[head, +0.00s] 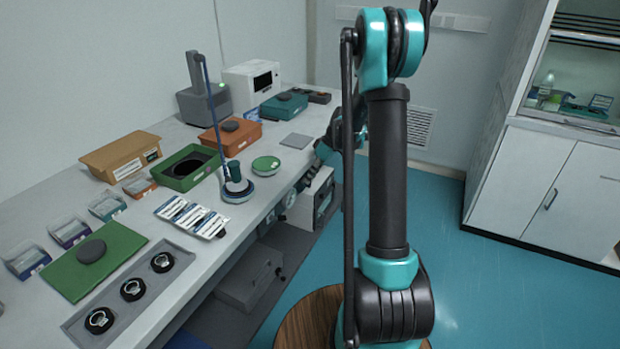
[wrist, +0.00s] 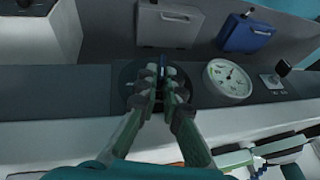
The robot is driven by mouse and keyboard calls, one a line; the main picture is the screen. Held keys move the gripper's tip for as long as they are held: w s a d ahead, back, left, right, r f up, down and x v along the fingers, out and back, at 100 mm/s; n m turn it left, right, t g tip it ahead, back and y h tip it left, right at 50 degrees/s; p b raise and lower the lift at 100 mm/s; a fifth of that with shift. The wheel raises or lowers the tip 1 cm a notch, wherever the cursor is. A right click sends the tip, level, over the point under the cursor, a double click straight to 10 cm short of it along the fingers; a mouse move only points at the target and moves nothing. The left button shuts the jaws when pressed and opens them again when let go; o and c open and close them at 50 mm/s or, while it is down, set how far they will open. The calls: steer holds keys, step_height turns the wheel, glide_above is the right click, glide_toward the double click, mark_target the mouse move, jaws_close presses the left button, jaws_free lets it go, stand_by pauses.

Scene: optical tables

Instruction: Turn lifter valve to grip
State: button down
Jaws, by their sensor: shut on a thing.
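In the wrist view my gripper (wrist: 162,98) is closed, with its fingertips around a thin dark-blue lever (wrist: 162,68). The lever stands in front of a dark round disc (wrist: 128,76) on a grey strip, and I take it for the lifter valve. The fingers hide most of the lever, and I cannot read its markings. A white round gauge (wrist: 228,80) sits just right of it. In the head view my arm reaches down to the table's front edge; the valve cannot be made out there. A blue lifter hose (head: 213,115) runs down to a round lifter head (head: 237,188) on the table.
A small knob fitting (wrist: 272,82) lies right of the gauge. A grey case (wrist: 166,26) and a blue case (wrist: 248,36) are beyond the strip. The table also holds a green bin (head: 188,168), an orange bin (head: 230,135) and a grey tray (head: 130,290). Blue floor (head: 480,290) is clear at right.

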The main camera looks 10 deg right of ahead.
steer(key=shift+w+d+f+m+g+y, duration=0.15)
steer(key=shift+w+m+g+y, duration=0.1)
steer(key=shift+g+y, duration=0.5)
steer(key=shift+w+d+f+m+g+y, duration=0.1)
steer(key=shift+m+g+y, duration=0.15)
steer(key=shift+g+y, duration=0.45)
steer(key=shift+g, duration=0.25)
steer(key=c, duration=1.7)
jaws_free()
steer(key=shift+r, duration=0.1)
steer(key=v, duration=1.2)
